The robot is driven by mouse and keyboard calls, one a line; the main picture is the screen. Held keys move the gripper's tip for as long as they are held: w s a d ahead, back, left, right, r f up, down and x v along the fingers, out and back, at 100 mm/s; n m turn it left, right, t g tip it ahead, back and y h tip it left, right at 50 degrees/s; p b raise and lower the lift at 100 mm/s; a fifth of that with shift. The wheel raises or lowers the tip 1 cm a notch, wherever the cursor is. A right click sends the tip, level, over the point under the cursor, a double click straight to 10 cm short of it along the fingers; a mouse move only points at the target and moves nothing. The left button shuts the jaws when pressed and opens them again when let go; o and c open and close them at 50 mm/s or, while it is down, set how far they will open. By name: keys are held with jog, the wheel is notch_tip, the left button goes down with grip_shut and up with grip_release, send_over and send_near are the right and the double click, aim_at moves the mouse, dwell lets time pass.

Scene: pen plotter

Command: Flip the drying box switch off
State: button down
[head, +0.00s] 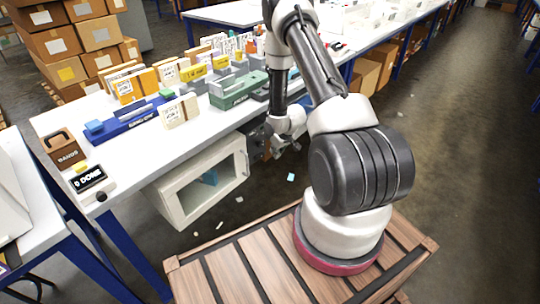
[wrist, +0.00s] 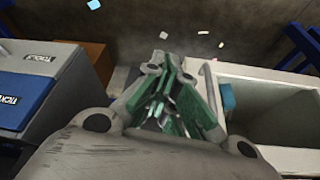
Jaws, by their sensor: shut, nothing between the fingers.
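The drying box appears to be the cream-white box (head: 157,198) hanging below the front edge of the table, with a large opening in its front. A blue object (head: 210,177) is inside it. In the wrist view the box (wrist: 270,72) is at the right, beside my fingers, with the blue object (wrist: 227,96) near its left wall. My gripper (head: 292,146) is just right of the box at its level. Its green-padded fingers (wrist: 168,112) are shut and empty. I cannot make out the switch; the fingers and the gripper body may hide it.
The white table (head: 60,119) carries card boxes, coloured holders, a brown caddy (head: 63,149) and a black "DONE" sign (head: 88,179). In the wrist view a grey case with a blue panel (wrist: 22,100) stands close at left. Paper scraps lie on the open floor.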

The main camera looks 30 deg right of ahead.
aim_at(259, 156)
jog(key=w+a+f, duration=0.1)
jog(key=w+f, duration=0.6)
jog(key=f, duration=0.1)
jog(key=shift+w+f, duration=0.15)
jog(key=shift+f, duration=0.15)
